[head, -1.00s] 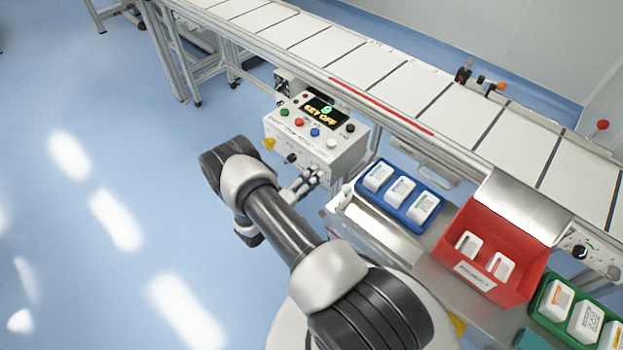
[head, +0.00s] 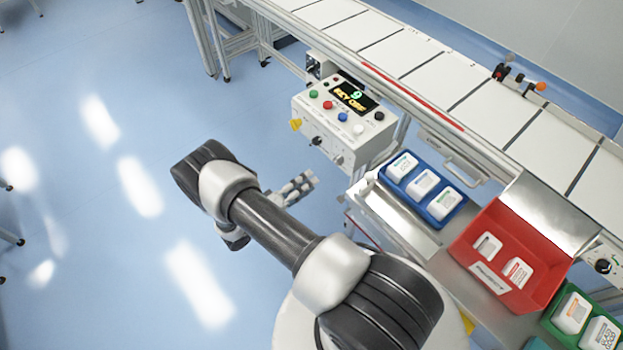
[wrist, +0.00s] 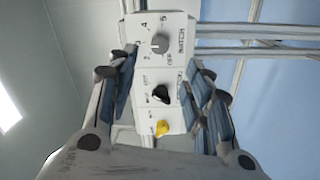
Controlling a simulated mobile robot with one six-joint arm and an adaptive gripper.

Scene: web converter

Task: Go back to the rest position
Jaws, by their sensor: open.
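My gripper (head: 302,183) is open and empty in the head view, to the lower left of the control box and apart from it. My gripper's spread fingers also show in the wrist view (wrist: 163,95), with the control box (wrist: 170,25) seen between and beyond them. The white control box (head: 345,125) has coloured buttons, a lit display and a yellow knob (head: 295,125) on its side. In the wrist view, a grey dial (wrist: 160,43), a black switch (wrist: 160,93) and the yellow knob (wrist: 162,128) face me.
A conveyor (head: 440,75) with white panels runs along the back. A blue tray (head: 450,213) and a red bin (head: 540,262) holding white packs stand on a metal shelf at the right. A green tray (head: 553,325) is at the lower right. The blue floor at the left is clear.

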